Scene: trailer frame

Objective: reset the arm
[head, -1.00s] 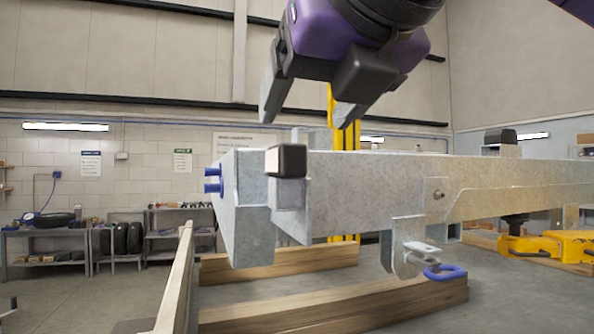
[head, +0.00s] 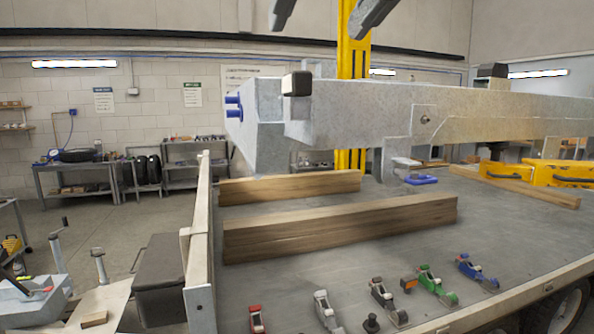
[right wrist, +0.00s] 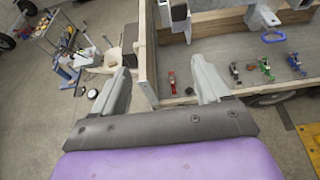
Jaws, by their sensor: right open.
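My right gripper (head: 327,14) shows only as two grey fingers at the top edge of the head view, above the trailer frame. In the right wrist view its fingers (right wrist: 160,86) are spread wide with nothing between them. The grey metal trailer frame (head: 360,112) runs across the head view, with a black block on its near end and blue pins at its left. A blue shackle (head: 421,180) hangs from a bracket under it. My left gripper is not in view.
Two wooden beams (head: 340,227) lie on the grey deck (head: 300,285) below the frame. A yellow post (head: 353,60) rises behind. A dark box (head: 160,280) sits left of the pale side board (head: 198,235).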

